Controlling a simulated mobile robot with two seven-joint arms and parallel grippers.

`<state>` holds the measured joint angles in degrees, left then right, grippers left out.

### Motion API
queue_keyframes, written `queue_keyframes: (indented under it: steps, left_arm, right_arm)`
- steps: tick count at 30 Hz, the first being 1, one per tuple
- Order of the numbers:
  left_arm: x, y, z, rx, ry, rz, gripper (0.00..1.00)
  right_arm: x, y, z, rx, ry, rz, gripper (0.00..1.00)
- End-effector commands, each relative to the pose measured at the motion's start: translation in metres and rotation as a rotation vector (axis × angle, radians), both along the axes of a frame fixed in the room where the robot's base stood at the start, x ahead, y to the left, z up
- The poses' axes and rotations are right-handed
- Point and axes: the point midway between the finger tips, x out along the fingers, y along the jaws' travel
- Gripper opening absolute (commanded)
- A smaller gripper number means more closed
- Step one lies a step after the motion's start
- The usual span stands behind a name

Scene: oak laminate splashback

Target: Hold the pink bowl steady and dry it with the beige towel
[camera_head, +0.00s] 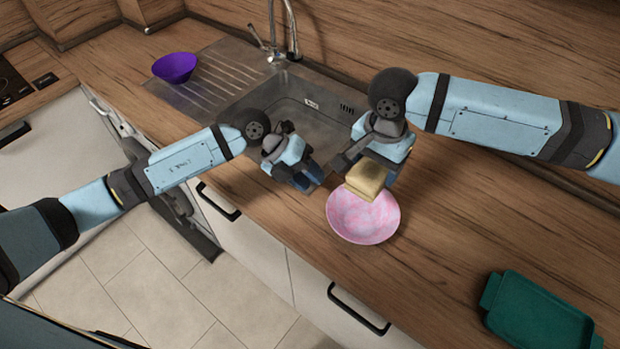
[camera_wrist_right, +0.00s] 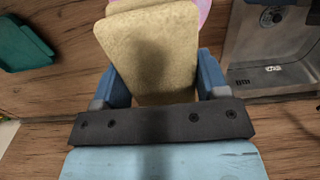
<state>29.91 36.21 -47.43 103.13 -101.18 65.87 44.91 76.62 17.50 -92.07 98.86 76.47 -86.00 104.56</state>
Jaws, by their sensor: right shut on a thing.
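The pink bowl (camera_head: 362,222) is upright on the wooden counter, near its front edge, with paler marbling inside. My right gripper (camera_head: 369,174) is shut on the folded beige towel (camera_head: 366,180) above the bowl's back rim; I cannot tell whether the towel touches the bowl. In the right wrist view the towel (camera_wrist_right: 150,55) fills the space between the blue fingers and hides most of the bowl, leaving a pink strip (camera_wrist_right: 205,10). My left gripper (camera_head: 318,181) is close to the bowl's upper left rim. Its fingertips are too small to tell their opening or any contact.
A steel sink (camera_head: 300,101) with a tap (camera_head: 275,45) lies behind the grippers. A green tray (camera_head: 538,318) lies at the front right. The counter between bowl and tray is clear.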

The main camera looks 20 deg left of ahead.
Motion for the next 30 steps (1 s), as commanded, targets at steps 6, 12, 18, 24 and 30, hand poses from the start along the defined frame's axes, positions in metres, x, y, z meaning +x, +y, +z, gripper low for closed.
queue_keyframes:
  steps: [6,12,18,24,30]
  left_arm:
    - [-0.005,-0.006,-0.004,0.161,-0.053,-0.051,0.35]
    - [-0.005,-0.017,-0.020,0.173,-0.055,-0.055,0.35]
    - [-0.006,-0.040,-0.052,0.171,-0.053,-0.055,0.35]
    - [-0.005,-0.060,-0.080,0.170,-0.056,-0.054,0.35]
    - [-0.005,-0.071,-0.097,0.170,-0.056,-0.054,0.35]
  right_arm:
    - [0.000,0.000,0.000,0.001,0.000,0.000,0.39]
    - [0.000,0.000,0.000,0.001,0.000,0.000,0.39]
    - [0.000,0.000,0.000,0.001,0.000,0.000,0.39]
    - [0.000,0.000,0.000,0.001,0.000,0.000,0.39]
    - [0.000,0.000,0.001,0.001,0.000,0.000,0.39]
